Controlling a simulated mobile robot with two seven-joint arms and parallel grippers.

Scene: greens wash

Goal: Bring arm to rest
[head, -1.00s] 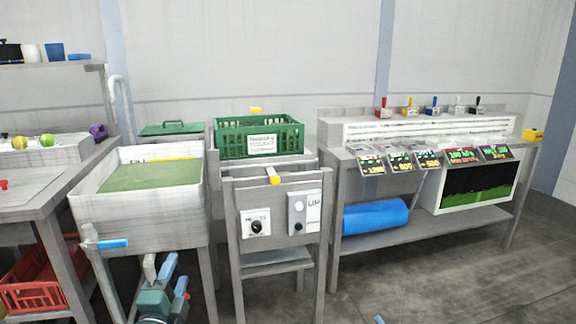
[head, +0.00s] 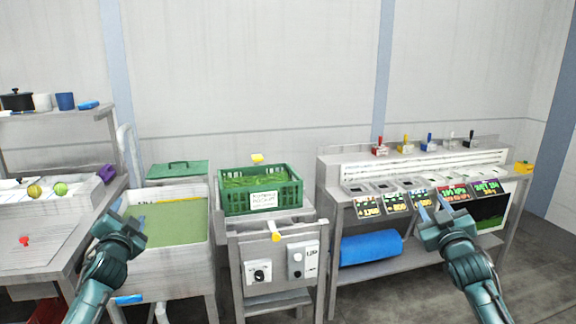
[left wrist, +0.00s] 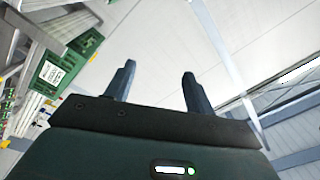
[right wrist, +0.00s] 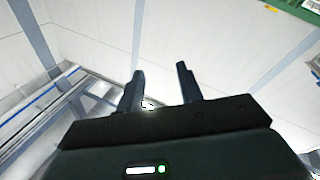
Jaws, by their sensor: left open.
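My left gripper (head: 128,210) is raised in front of the white sink at the left of the head view. Its two fingers stand apart with nothing between them in the left wrist view (left wrist: 157,82). My right gripper (head: 433,208) is raised in front of the counter with the small display signs, at the right of the head view. Its fingers are also apart and empty in the right wrist view (right wrist: 160,75). Both forearms rise from the bottom edge of the head view, well apart from each other.
A green crate (head: 292,198) of greens stands on a stand between my arms. The sink (head: 182,260) holds green water. A grey counter (head: 330,205) with bins and levers is at right, a blue roll (head: 370,249) below. A shelf (head: 60,113) with pots is at left.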

